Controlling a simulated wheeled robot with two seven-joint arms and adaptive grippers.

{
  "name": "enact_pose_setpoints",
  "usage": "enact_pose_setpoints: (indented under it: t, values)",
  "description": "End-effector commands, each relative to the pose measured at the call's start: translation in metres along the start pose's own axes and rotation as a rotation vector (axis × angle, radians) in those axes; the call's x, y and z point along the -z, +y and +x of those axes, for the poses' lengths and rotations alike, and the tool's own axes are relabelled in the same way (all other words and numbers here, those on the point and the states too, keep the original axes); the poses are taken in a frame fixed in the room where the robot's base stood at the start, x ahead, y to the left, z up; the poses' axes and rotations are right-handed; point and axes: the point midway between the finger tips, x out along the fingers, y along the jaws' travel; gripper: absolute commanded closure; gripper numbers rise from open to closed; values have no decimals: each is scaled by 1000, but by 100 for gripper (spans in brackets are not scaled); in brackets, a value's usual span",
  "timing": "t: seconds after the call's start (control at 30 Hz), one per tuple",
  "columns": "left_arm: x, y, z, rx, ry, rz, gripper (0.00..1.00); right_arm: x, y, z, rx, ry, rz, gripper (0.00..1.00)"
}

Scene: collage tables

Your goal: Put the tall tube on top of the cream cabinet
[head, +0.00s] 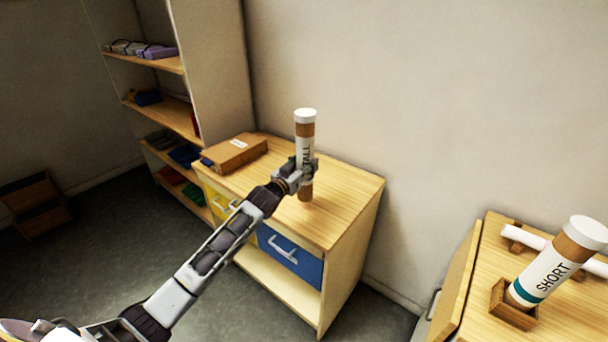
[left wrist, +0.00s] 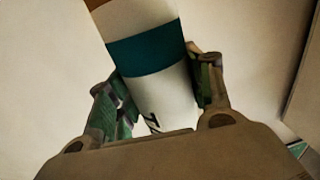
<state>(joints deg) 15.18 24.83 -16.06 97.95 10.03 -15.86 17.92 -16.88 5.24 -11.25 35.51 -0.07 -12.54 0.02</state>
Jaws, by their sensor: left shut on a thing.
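The tall tube (head: 306,150) is a brown cylinder with a white cap and a white label ending in "ALL". It stands upright in my left gripper (head: 300,176), which is shut on it. In the left wrist view the tube (left wrist: 155,80) shows its white label and teal band between the two fingers (left wrist: 160,100). Its lower end appears over the pale wooden top of a cabinet (head: 340,190) with yellow and blue drawers; I cannot tell whether it touches. My right gripper is not in view.
A brown box (head: 235,153) lies on the drawer cabinet's back left. A tube marked "SHORT" (head: 550,272) leans in a wooden holder (head: 512,308) on another wooden unit at right, beside a white roll (head: 525,238). A shelf unit (head: 215,70) stands at back left.

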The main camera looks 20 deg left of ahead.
Motion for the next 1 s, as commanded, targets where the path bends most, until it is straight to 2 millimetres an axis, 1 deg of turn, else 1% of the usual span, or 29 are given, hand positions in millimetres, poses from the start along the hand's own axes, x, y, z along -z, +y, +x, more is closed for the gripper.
enact_pose_setpoints:
  t: [0.43,0.57,0.8,1.0]
  values:
    - [-5,0,0,0,2,1,76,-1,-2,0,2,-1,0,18]
    - [-15,0,0,0,0,0,76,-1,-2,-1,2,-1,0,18]
    - [-38,0,0,0,0,0,76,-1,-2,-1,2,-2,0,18]
    - [-41,0,0,-1,3,1,76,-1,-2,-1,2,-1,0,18]
